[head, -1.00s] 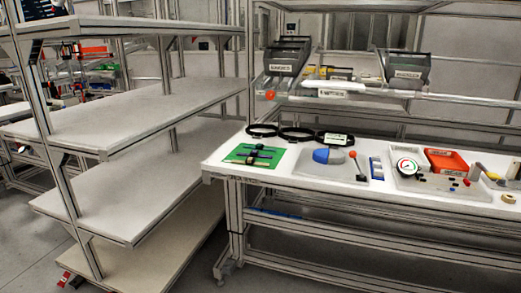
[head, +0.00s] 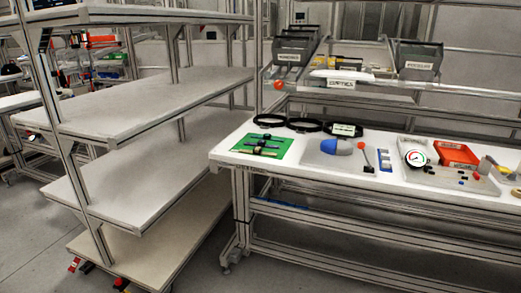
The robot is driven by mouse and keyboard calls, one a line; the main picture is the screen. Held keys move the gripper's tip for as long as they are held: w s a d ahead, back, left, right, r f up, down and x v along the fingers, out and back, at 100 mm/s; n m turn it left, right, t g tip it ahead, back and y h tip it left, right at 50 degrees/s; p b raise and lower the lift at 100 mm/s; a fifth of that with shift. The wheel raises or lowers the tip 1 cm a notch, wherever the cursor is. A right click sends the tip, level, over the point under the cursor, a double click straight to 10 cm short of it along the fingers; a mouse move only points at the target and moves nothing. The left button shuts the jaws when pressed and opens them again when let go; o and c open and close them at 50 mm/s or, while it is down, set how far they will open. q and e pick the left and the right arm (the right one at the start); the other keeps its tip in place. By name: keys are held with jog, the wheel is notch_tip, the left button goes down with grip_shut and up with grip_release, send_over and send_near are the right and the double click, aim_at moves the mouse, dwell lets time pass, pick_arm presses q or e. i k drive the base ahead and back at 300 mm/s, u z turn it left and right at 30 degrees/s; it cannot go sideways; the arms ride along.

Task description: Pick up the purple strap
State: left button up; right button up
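No strap that I can clearly tell as purple shows in the head view. A green mat (head: 283,148) lies at the left end of the white workbench (head: 228,157). On it lie small dark strap-like pieces (head: 262,141) and thin pale strips; they are too small for me to tell their exact colour or shape. Neither of my grippers is in view.
Black rings (head: 305,125) lie behind the mat. A blue-and-grey shell (head: 335,147), a round gauge (head: 416,158) and a red-orange bin (head: 458,153) stand farther right. Grey bins (head: 291,57) sit above. An empty shelf rack (head: 150,97) stands left; floor shows at lower left.

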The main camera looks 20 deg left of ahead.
aim_at(262, 142)
jog(key=u, duration=0.85)
jog(key=i, duration=1.85)
jog(key=z, duration=0.6)
